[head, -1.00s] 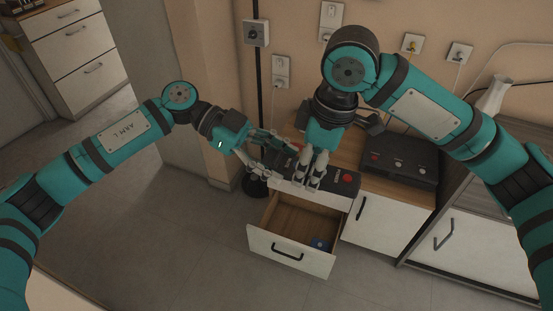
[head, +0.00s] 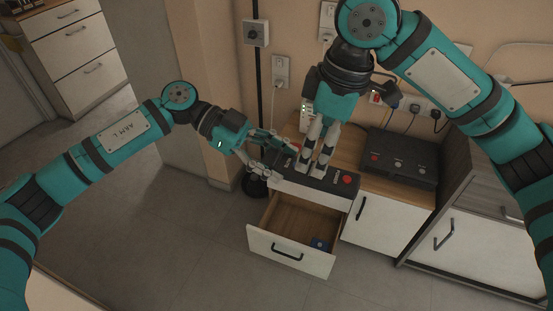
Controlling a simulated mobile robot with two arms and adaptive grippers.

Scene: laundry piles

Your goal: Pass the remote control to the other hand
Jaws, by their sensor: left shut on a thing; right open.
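My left gripper (head: 277,160) reaches in from the left over the cabinet top, above the open drawer. It is shut on a small dark thing with a red spot, which looks like the remote control (head: 288,151); fingers hide much of it. My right gripper (head: 312,173) points down just to its right, open. Its fingertips are over the dark box with a red button (head: 347,180); I cannot tell whether they touch it. No thing is visible between its fingers.
A black box with buttons (head: 399,158) stands on the cabinet to the right. Wall sockets (head: 281,71) are behind. The floor at left is clear.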

